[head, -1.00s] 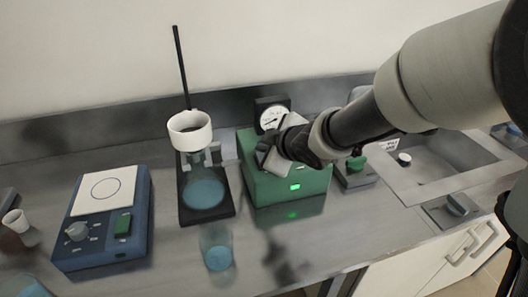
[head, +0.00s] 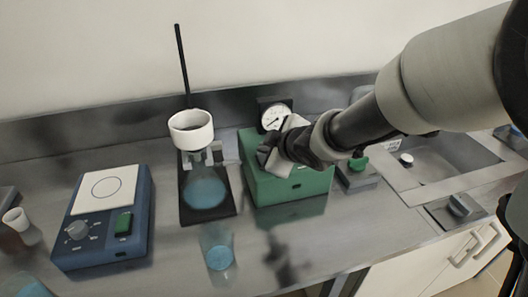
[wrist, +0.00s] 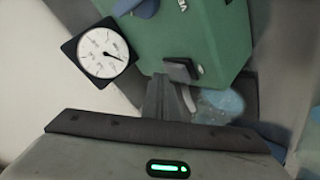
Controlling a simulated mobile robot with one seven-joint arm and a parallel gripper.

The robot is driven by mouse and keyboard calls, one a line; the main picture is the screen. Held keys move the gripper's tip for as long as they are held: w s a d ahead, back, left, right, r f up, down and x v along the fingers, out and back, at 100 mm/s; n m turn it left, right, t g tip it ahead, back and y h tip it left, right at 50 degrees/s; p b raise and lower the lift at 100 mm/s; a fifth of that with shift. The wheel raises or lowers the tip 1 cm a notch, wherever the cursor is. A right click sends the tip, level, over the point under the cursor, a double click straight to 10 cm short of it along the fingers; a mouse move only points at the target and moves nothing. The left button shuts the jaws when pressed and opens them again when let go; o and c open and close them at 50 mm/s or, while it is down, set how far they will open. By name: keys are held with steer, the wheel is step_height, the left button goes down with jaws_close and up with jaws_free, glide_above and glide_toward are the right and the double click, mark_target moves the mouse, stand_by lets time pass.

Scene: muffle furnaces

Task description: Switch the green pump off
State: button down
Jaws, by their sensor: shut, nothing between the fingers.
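The green pump (head: 292,190) is a green box on the steel bench in the head view, with its small front window now dark. It also shows at the top of the wrist view (wrist: 220,40). My gripper (head: 268,157) is shut and empty over the pump's top, close to it. The gripper hides part of the pump's top and its switch in the head view. In the wrist view the fingers reach up to the pump beside a dark block; I cannot tell whether they touch.
A round gauge (head: 275,116) stands behind the pump. A filter flask with a white funnel (head: 190,130) stands to its left, near a beaker (head: 218,255) and a blue hotplate (head: 103,220).

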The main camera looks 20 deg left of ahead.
steer(key=shift+r, duration=0.15)
steer(key=shift+s+r+p, duration=0.1)
steer(key=shift+r+p, duration=0.6)
steer(key=shift+p, duration=0.05)
steer(key=r+p, duration=0.4)
steer(key=r, duration=0.1)
steer(key=shift+s+d+p, duration=0.2)
steer(key=shift+d+p, duration=0.1)
steer(key=shift+p, duration=0.1)
